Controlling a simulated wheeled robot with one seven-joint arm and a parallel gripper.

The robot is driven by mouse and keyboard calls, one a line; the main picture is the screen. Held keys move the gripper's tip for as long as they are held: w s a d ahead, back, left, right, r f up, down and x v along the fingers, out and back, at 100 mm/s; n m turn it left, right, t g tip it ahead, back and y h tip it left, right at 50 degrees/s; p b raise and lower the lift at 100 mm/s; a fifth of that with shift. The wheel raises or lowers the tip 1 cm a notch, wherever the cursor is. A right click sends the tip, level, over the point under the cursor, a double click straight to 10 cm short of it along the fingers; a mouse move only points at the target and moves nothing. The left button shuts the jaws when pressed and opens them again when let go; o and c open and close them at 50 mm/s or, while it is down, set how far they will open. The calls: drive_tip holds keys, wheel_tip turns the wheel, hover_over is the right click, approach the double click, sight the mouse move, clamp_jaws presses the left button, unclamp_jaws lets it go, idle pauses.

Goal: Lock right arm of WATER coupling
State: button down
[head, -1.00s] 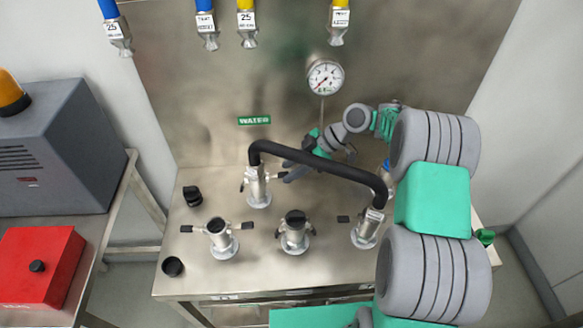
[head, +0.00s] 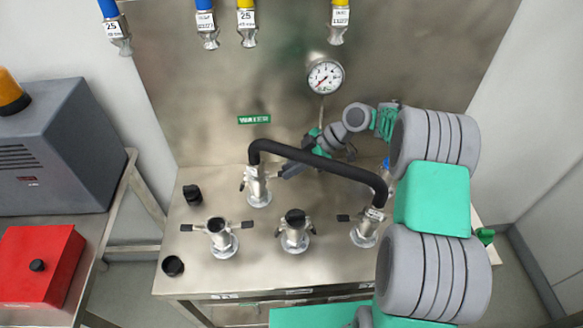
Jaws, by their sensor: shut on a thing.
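The WATER coupling (head: 257,188) is a silver upright fitting on the steel bench, below the green WATER sign (head: 254,119). One end of a black hose (head: 320,160) sits on its top. A short left arm (head: 243,183) shows at its side.
The hose's other end is on a right-hand coupling (head: 366,228). Two more couplings, a left one (head: 219,238) and a black-capped one (head: 294,230), stand in front. A gauge (head: 325,76) is on the back panel. Loose black caps (head: 173,266) lie at the bench's left.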

drive_tip(key=shift+f, duration=0.1)
drive_tip(key=y+p, duration=0.1)
drive_tip(key=f+y+p, duration=0.1)
drive_tip(key=y, duration=0.1)
drive_tip(key=f+y+p, duration=0.1)
drive_tip(key=p, duration=0.1)
drive_tip(key=shift+d+f+y, duration=0.25)
drive_tip(key=shift+y, duration=0.05)
drive_tip(key=c, duration=1.3)
unclamp_jaws()
drive_tip(key=shift+f, duration=0.1)
